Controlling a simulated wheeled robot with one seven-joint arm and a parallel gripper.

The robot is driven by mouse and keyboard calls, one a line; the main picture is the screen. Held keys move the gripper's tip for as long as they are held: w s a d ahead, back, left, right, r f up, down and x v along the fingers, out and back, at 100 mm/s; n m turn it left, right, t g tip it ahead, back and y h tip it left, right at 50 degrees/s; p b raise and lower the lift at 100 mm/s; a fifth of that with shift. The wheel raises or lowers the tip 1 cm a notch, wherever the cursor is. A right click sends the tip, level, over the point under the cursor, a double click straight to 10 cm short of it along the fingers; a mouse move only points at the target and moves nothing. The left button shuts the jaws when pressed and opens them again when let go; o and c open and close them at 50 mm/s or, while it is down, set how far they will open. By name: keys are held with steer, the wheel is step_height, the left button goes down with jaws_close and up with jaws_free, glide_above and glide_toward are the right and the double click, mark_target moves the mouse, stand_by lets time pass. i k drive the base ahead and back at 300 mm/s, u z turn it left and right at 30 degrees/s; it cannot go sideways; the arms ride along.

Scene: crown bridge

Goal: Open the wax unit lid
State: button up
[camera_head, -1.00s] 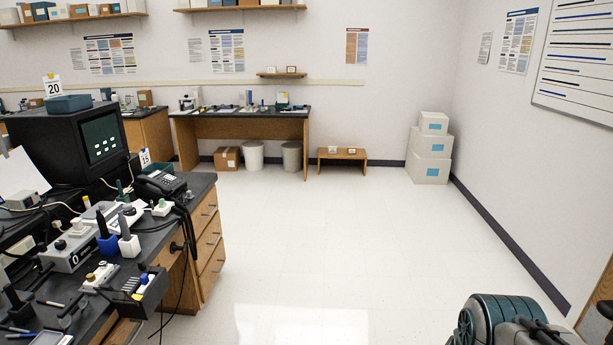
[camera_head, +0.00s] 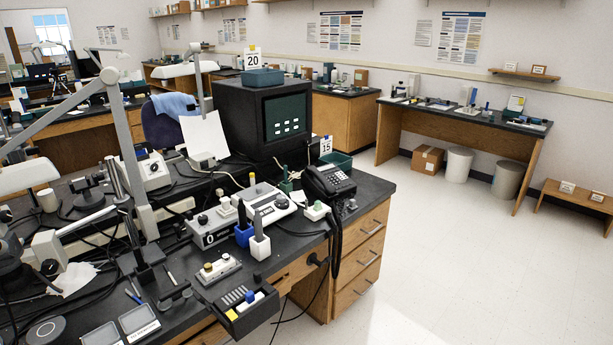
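My gripper is not in view. Several small devices stand on the black-topped workbench (camera_head: 376,190). I cannot tell for sure which is the wax unit. A small pale unit with knobs on top (camera_head: 219,268) lies near the bench's front edge; the knobs may sit on lids. Behind it are a grey box with a dial (camera_head: 209,232) and a pale unit with dark knobs (camera_head: 275,207). Two shallow dark boxes (camera_head: 138,322) with labels lie at the bottom edge, partly cut off. No lid is clearly seen raised.
A dark slotted tray (camera_head: 245,312) sits at the bench's front edge. A phone (camera_head: 329,183), a monitor (camera_head: 265,120) and lamp arms (camera_head: 122,150) crowd the bench. Cables hang at the front. Clear floor (camera_head: 450,260) lies to the right.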

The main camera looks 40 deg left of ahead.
mark_target(254, 192)
steer(key=u, duration=0.55)
steer(key=i, duration=1.65)
steer(key=u, duration=1.3)
steer(key=i, duration=1.35)
steer(key=u, duration=0.5)
